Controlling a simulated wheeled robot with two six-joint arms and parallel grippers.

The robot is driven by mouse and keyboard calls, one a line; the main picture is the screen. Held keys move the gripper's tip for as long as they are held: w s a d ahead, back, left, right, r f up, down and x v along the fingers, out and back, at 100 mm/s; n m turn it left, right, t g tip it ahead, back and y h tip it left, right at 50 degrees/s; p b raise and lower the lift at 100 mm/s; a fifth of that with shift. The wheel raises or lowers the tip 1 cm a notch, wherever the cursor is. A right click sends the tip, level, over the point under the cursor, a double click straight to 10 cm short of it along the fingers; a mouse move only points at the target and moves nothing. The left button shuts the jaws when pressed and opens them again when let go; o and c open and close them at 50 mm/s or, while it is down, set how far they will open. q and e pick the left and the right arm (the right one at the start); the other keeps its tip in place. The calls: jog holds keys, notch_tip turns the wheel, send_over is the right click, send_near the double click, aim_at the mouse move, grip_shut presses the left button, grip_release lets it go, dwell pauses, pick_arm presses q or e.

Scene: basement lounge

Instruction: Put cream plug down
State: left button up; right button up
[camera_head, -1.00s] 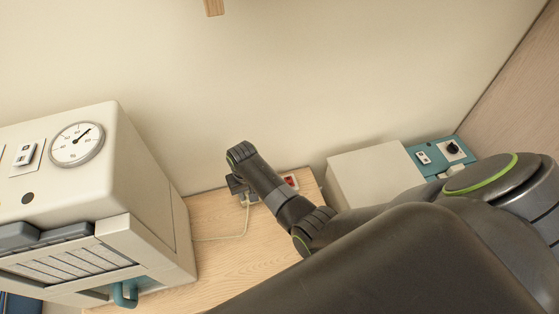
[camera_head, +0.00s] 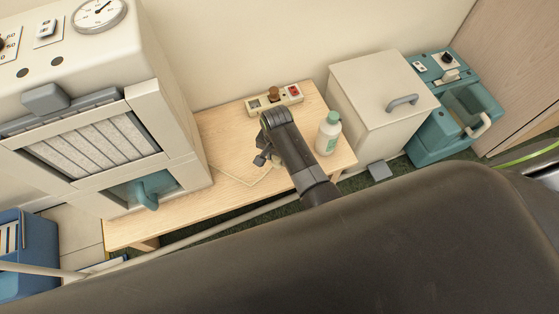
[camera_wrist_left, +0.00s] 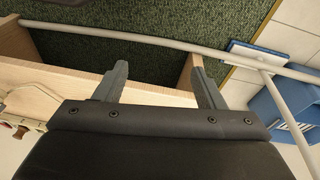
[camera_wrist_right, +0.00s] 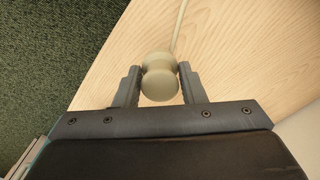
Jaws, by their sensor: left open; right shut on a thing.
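My right gripper (camera_head: 264,158) is over the wooden table (camera_head: 225,128), in front of the power strip (camera_head: 256,105) and apart from it. In the right wrist view, the right gripper (camera_wrist_right: 158,88) is shut on the round cream plug (camera_wrist_right: 159,78). Its cord (camera_wrist_right: 181,25) runs off across the tabletop; I cannot tell whether the plug touches the wood. In the head view the plug is hidden by the gripper. My left gripper (camera_wrist_left: 157,88) is open and empty in the left wrist view, with a table edge and green carpet beyond it.
The strip carries a brown plug (camera_head: 273,93) and a red switch (camera_head: 293,91). A white bottle with a green cap (camera_head: 328,134) stands right of my right gripper. A large cream machine (camera_head: 150,70) borders the table's left; a cream lidded box (camera_head: 378,95) is right. The table's front left is clear.

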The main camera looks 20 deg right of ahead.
aim_at(277, 163)
pick_arm(q)
jog(key=shift+w+d+r+t+b, duration=0.15)
jog(key=shift+r+t+b, duration=0.05)
jog(key=shift+r+b, duration=0.2)
jog(key=shift+w+d+r+t+b, duration=0.15)
jog(key=shift+r+t+b, duration=0.1)
jog(key=shift+r, duration=0.25)
pick_arm(e)
jog(key=shift+f, duration=1.8)
jog(key=shift+f, duration=0.15)
jog(key=o, duration=1)
notch_tip(277, 163, up, 11)
jog(key=p, duration=0.4)
jog(key=shift+f, duration=0.1)
pick_arm(q)
notch_tip(277, 163, down, 6)
jog(key=s+a+g, duration=0.1)
jog(key=s+g, duration=0.1)
jog(key=shift+s+a+r+y+p, duration=0.15)
jog(key=shift+a+r+y+p, duration=0.05)
jog(key=shift+a+y+p, duration=0.15)
pick_arm(e)
jog(key=shift+r, duration=0.75)
jog(key=shift+o, duration=0.3)
